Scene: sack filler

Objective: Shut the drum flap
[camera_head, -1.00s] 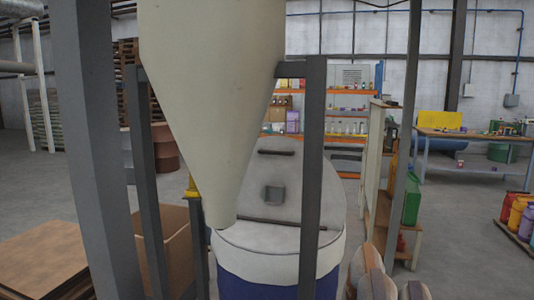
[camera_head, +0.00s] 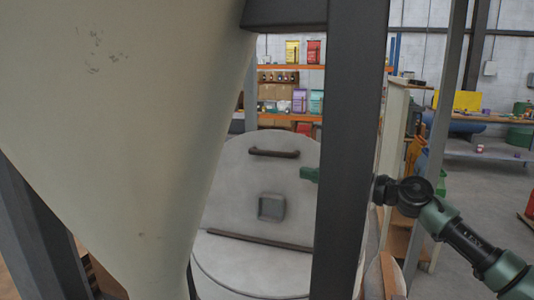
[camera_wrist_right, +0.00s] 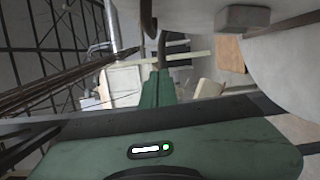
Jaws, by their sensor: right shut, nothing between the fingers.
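The drum flap (camera_head: 235,180), a round grey lid with a dark bar handle (camera_head: 273,153) and a small square block (camera_head: 271,207), stands raised at the back of the drum top (camera_head: 250,265) in the head view. A hinge line runs along its lower edge. My right gripper (camera_head: 309,174) shows only as a green tip by the flap's upper right edge; a post hides the rest. I cannot tell if it touches the flap. In the right wrist view its green fingers (camera_wrist_right: 158,88) are shut and empty. My left gripper is not in view.
A big cream hopper cone (camera_head: 130,120) fills the left and covers part of the drum. A dark frame post (camera_head: 350,150) stands between the flap and my right arm. Shelves (camera_head: 290,67) stand behind. Open floor lies at the right.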

